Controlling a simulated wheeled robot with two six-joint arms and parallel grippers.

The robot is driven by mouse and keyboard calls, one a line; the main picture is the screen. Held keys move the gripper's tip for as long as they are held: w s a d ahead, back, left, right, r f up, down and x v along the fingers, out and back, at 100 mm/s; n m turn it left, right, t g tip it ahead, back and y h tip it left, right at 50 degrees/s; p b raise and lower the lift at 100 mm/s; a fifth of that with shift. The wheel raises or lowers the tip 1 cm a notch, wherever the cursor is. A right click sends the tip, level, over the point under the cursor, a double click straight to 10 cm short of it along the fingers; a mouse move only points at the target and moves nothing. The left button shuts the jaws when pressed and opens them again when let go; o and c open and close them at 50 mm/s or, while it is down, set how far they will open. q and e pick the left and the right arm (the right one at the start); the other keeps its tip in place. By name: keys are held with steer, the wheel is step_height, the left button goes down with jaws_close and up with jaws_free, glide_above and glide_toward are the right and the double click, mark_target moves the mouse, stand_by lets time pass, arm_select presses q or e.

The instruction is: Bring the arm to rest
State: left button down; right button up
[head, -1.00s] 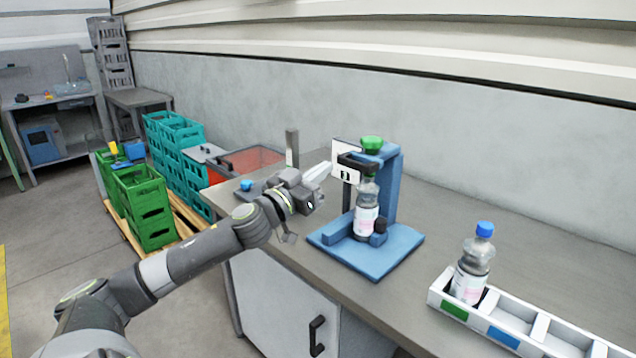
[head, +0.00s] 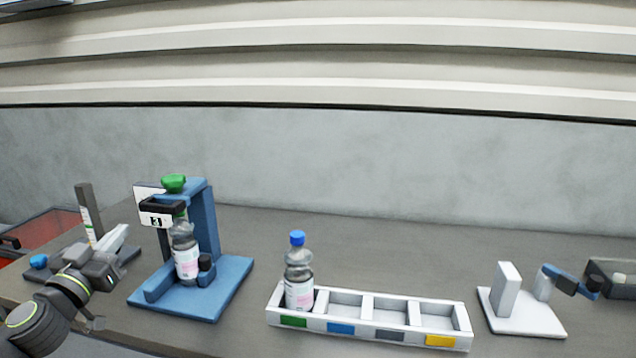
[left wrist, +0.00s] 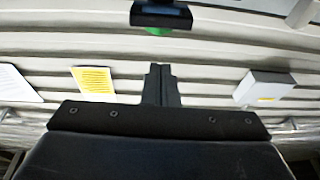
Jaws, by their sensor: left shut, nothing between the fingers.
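My left gripper (head: 121,238) is at the lower left of the head view, over the bench to the left of the blue labeller (head: 205,300). Its fingers are shut with nothing between them. In the left wrist view the closed fingers (left wrist: 161,84) point at the ribbed wall, below a dark part with a green underside. My left arm comes in from the lower left corner of the head view. My right gripper does not show.
A bottle (head: 187,255) stands in the labeller under a green knob (head: 173,183). A blue-capped bottle (head: 298,270) stands in the green-marked compartment of the white tray (head: 370,330); the other compartments look empty. A white stand (head: 520,315) is at right.

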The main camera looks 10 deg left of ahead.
arm_select(q)
steer(key=s+d+f+n+g+y, duration=0.15)
steer(key=s+f+g+y, duration=0.35)
steer(key=f, duration=0.7)
steer(key=s+d+f+n+g+y, duration=0.1)
steer(key=s+f+n+g, duration=0.15)
steer(key=s+f, duration=0.65)
steer(key=s+d+f+m+g+h, duration=0.2)
steer(key=s+d+f+g, duration=0.4)
steer(key=s, duration=0.4)
steer(key=s+d+f+m+g+h, duration=0.1)
steer(key=s+d+f+g+h, duration=0.1)
steer(key=s+d+f+g, duration=0.55)
steer(key=s+a+f+t+p, duration=0.1)
steer(key=a+f, duration=0.1)
steer(key=f, duration=1)
steer(key=s+a+f+t, duration=0.1)
steer(key=f+t, duration=0.1)
steer(key=f, duration=1)
steer(key=s+d+f+g, duration=0.1)
steer(key=s+f, duration=1.4)
steer(key=shift+f+g+p, duration=0.3)
steer(key=shift+f+p, duration=0.05)
steer(key=shift+p, duration=0.1)
